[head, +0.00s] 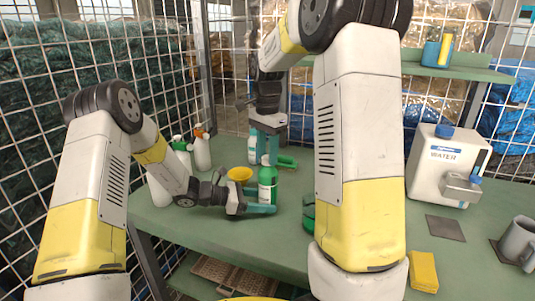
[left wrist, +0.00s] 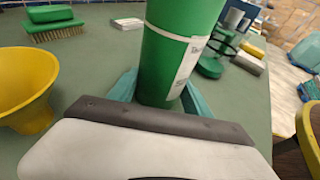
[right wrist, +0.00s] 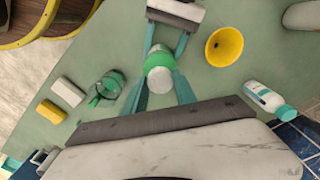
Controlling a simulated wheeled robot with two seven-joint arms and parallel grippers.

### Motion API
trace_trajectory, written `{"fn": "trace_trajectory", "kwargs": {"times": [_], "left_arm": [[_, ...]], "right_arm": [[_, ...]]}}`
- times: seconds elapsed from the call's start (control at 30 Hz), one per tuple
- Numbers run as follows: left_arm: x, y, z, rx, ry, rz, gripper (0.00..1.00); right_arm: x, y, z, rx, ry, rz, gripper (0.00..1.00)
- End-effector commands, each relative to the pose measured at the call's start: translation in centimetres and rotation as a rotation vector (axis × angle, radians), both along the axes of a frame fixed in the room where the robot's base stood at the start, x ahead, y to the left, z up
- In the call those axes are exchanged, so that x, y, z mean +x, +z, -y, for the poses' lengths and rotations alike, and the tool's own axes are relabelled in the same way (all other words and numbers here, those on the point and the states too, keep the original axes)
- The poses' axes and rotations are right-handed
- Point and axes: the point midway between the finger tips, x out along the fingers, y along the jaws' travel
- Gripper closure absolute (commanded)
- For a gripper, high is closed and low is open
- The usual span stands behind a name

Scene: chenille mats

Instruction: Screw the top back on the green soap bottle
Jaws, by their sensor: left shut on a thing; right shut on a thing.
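The green soap bottle (head: 267,186) stands upright on the green table, with a white label showing in the left wrist view (left wrist: 175,60). My left gripper (head: 262,208) is shut around its lower body from the side. My right gripper (head: 266,146) points down from above, directly over the bottle, with its teal fingers at the bottle's upper end. In the right wrist view, the white top (right wrist: 159,80) sits between my right fingers, in line with the green bottle (right wrist: 157,60) beneath. I cannot tell whether the top's thread is engaged.
A yellow funnel (head: 240,174) stands behind the bottle, left of it. Spray bottles (head: 202,152) stand at the back left. A green brush (left wrist: 53,24) lies behind. A white water container (head: 435,165), yellow sponge (head: 423,270) and grey mug (head: 517,240) are at the right.

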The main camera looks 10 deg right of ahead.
Motion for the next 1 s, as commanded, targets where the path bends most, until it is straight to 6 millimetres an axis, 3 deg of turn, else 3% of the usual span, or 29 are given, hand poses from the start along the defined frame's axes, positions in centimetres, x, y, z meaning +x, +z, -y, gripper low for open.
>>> {"fn": "trace_trajectory", "kwargs": {"times": [0.7, 0.97, 1.0], "left_arm": [[-0.02, 0.04, 0.02, -0.001, -0.001, 0.0, 0.72], [-0.03, 0.04, 0.03, -0.001, -0.001, 0.0, 0.72], [-0.02, 0.04, 0.02, -0.001, -0.001, 0.0, 0.72]], "right_arm": [[0.07, -0.24, -0.1, -0.001, -0.647, -0.004, 0.93], [0.07, -0.28, -0.07, -0.001, -0.707, -0.004, 0.93], [0.06, -0.28, -0.07, -0.001, -0.707, -0.004, 0.63]]}}
